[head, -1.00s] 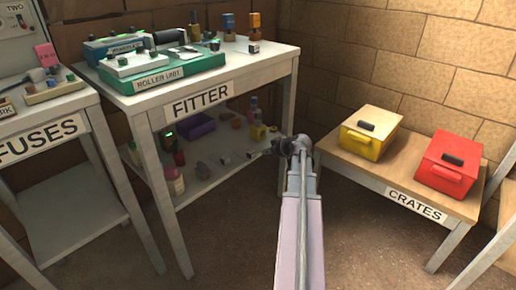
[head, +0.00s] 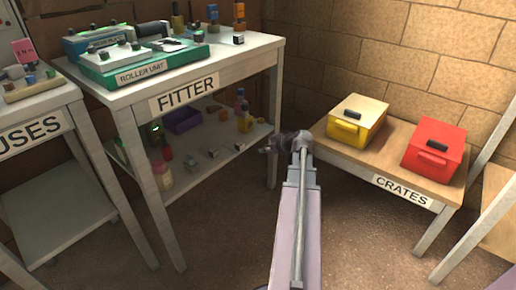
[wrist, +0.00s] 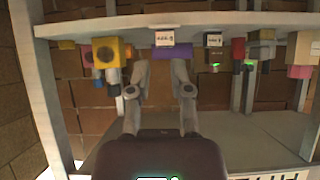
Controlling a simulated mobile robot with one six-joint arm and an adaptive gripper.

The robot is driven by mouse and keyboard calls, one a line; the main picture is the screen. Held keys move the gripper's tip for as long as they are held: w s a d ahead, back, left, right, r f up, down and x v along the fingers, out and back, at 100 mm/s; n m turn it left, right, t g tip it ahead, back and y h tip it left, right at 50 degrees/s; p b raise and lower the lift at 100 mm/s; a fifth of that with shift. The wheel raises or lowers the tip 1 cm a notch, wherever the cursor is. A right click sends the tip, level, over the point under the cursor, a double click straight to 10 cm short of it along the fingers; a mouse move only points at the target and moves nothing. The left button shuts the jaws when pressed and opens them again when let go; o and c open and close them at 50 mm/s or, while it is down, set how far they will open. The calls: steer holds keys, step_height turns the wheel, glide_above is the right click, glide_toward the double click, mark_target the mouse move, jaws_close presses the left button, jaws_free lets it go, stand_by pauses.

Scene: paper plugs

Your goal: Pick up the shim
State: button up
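I cannot tell for certain which piece is the shim. In the head view several small grey pieces lie on the lower shelf (head: 205,185) of the FITTER table, among them a left one (head: 190,162), a middle one (head: 212,152) and a right one (head: 235,146). In the wrist view, which looks upside down, two small blocks with white labels, one (wrist: 165,38) near the fingers and one (wrist: 213,39) to its right, are at the shelf edge; their print is unreadable. My gripper (wrist: 160,78) is open and empty, its fingers apart below the first block. In the head view its fingers are not clear.
A yellow block (wrist: 112,52) and a purple bin (head: 183,120) are on the same shelf, with bottles around. The table top and legs (head: 272,140) frame the shelf. Yellow (head: 357,120) and red (head: 433,150) crates stand on a low bench to the right.

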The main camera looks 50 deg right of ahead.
steer(key=o, duration=0.3)
steer(key=shift+w+r, duration=0.2)
steer(key=shift+o, duration=1.1)
steer(key=shift+w+r+p, duration=0.2)
steer(key=shift+r+p, duration=0.05)
steer(key=shift+p, duration=0.35)
steer(key=g+p, duration=0.6)
steer(key=p, duration=0.7)
glide_toward(240, 144)
step_height(240, 144, up, 3)
steer(key=shift+w+a+r+g+h+p, duration=0.2)
steer(key=shift+w+a+g+h+p, duration=0.1)
steer(key=shift+w+a+p, duration=0.15)
steer(key=shift+f, duration=0.15)
steer(key=b+x, duration=0.8)
steer(key=shift+f, duration=0.2)
steer(key=shift+w, duration=0.1)
